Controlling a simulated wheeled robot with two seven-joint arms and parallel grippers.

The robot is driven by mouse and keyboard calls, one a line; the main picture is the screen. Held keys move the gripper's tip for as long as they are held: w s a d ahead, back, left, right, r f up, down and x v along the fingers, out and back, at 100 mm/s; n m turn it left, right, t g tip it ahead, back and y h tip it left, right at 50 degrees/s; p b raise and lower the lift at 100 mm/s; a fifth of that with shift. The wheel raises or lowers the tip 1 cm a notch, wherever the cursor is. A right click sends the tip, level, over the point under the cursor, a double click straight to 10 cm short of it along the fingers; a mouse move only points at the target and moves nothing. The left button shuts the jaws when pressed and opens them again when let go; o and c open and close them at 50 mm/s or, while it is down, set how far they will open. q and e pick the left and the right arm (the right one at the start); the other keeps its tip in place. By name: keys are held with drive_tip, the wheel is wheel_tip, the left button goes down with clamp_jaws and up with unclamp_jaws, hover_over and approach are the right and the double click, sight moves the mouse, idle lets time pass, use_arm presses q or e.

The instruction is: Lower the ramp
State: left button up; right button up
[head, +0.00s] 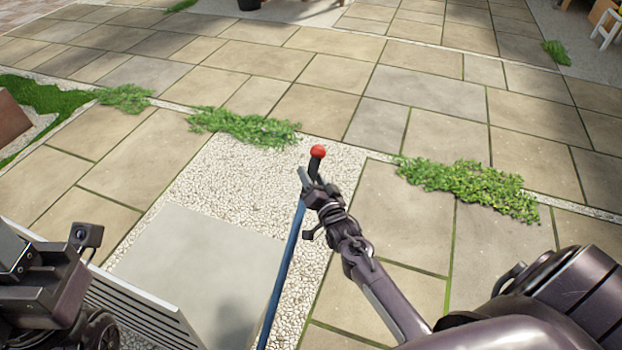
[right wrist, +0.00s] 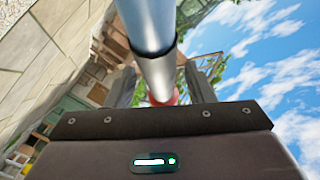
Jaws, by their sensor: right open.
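A lever (head: 283,275) with a long blue shaft, a black grip and a red ball knob (head: 318,151) stands tilted near the middle of the head view. My right gripper (head: 310,182) is open at the grip, just below the knob. In the right wrist view the lever's shaft (right wrist: 152,30) runs between the two open fingers (right wrist: 160,88). I cannot tell whether either finger touches it. I cannot make out a ramp for certain. Part of my left arm shows at the lower left, but its fingers cannot be made out.
A box with a flat grey top (head: 200,262) and a slatted white side (head: 140,308) stands left of the lever. Pale gravel (head: 225,180) borders it. Low green plants (head: 245,127) and (head: 470,187) grow between paving slabs. The paving beyond is largely clear.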

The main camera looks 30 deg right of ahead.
drive_tip(key=shift+w+d, duration=0.1)
drive_tip(key=shift+w, duration=0.35)
clamp_jaws()
drive_tip(key=shift+r, duration=0.1)
